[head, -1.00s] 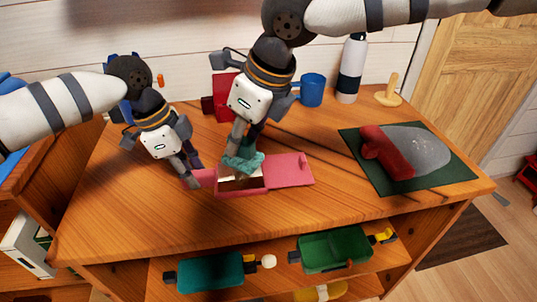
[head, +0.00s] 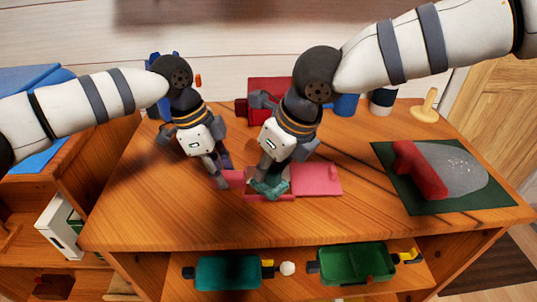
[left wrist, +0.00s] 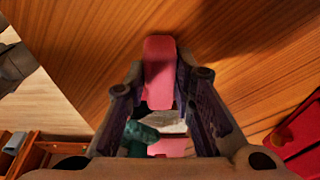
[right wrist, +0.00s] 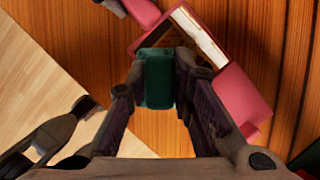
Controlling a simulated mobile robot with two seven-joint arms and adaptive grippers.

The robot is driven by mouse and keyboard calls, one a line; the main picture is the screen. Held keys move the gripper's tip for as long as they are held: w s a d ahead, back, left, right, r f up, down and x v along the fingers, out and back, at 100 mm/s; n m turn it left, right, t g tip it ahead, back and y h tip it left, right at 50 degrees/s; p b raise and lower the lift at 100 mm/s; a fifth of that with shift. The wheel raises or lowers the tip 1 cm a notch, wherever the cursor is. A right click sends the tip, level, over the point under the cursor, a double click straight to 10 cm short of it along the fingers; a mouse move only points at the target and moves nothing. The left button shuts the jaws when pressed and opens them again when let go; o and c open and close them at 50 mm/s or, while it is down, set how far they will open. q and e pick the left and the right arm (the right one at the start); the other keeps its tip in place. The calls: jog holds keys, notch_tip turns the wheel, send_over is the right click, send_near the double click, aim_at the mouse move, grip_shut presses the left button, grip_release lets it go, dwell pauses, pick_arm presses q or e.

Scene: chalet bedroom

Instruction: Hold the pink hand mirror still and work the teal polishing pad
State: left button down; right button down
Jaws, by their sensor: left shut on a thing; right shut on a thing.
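The pink hand mirror (head: 317,180) lies on the wooden tabletop. It has a pink handle at its left, a framed glass in the middle and a flat pink part at its right. My left gripper (head: 223,181) is shut on the handle (left wrist: 160,72). My right gripper (head: 268,182) is shut on the teal polishing pad (head: 268,190), which is at the front part of the glass and hides most of it in the head view. The right wrist view shows the pad (right wrist: 157,80) beside a strip of bare glass (right wrist: 200,36); contact is unclear.
A green mat (head: 470,203) at the right holds a grey rounded thing with a red block-like part (head: 420,170). A red box (head: 275,90), blue mug (head: 346,105), bottle (head: 382,100) and wooden peg (head: 425,107) stand behind. Tabletop front is clear.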

jog(key=shift+w+f, duration=0.65)
jog(key=shift+f, duration=0.3)
jog(key=shift+w+d, duration=0.2)
jog(key=shift+w, duration=2.8)
jog(key=shift+s+a, duration=0.15)
jog(key=shift+s, duration=3.6)
jog(key=shift+w+r, duration=0.1)
jog(key=shift+r, duration=4.05)
pick_arm(q)
jog(key=c, duration=1.3)
grip_release()
jog(key=shift+r, duration=0.1)
jog(key=v, duration=1.2)
